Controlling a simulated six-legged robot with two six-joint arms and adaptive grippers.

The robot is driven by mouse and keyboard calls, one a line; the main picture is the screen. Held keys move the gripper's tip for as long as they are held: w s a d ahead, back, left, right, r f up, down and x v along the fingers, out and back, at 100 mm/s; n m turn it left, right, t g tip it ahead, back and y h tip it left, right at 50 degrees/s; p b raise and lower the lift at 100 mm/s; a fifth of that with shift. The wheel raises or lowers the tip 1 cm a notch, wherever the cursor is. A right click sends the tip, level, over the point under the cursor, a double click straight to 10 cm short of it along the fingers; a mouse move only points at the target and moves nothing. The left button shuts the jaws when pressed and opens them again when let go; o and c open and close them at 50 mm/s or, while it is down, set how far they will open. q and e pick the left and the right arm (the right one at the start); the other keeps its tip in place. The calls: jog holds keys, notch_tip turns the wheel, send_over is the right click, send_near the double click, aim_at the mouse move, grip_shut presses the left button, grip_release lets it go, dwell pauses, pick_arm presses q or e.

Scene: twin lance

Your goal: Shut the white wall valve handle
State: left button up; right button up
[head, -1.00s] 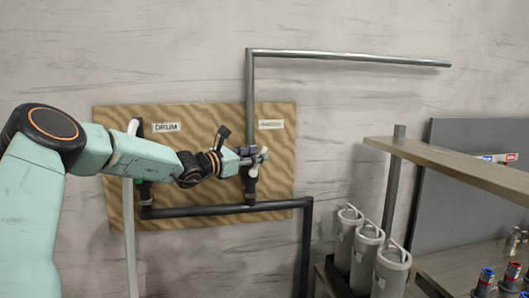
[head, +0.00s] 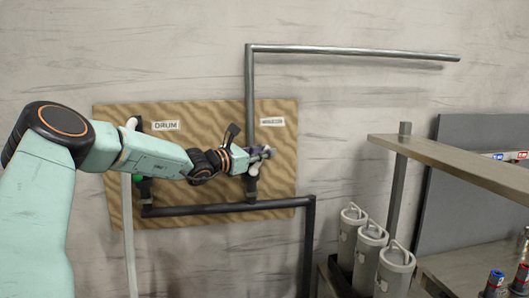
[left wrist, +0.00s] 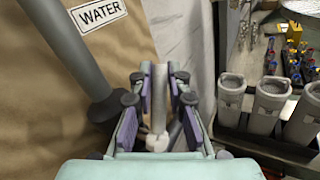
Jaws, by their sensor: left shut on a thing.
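The white wall valve handle (left wrist: 159,88) stands between the two fingers of my left gripper (left wrist: 158,78) in the left wrist view. The purple finger pads lie on either side of it, and the gripper is shut on it. A pale round hub (left wrist: 157,142) shows at the handle's near end. In the head view my left gripper (head: 260,155) is at the right-hand valve on the tan board (head: 205,125) and hides most of the handle. My right gripper is in neither view.
A dark pipe (head: 225,208) runs below the valve, and a grey pipe (head: 250,85) rises above it. The "WATER" label (left wrist: 99,14) is beside the pipe. A shelf (head: 450,165) and several pale canisters (head: 370,245) stand to the right.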

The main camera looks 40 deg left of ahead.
pick_arm(q)
jog(key=shift+w, duration=0.15)
grip_shut()
jog(key=shift+s+a+r, duration=0.1)
jog(key=shift+s+a, duration=0.2)
jog(key=shift+s, duration=0.05)
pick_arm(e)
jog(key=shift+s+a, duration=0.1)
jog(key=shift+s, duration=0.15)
pick_arm(q)
jog(key=shift+d, duration=0.1)
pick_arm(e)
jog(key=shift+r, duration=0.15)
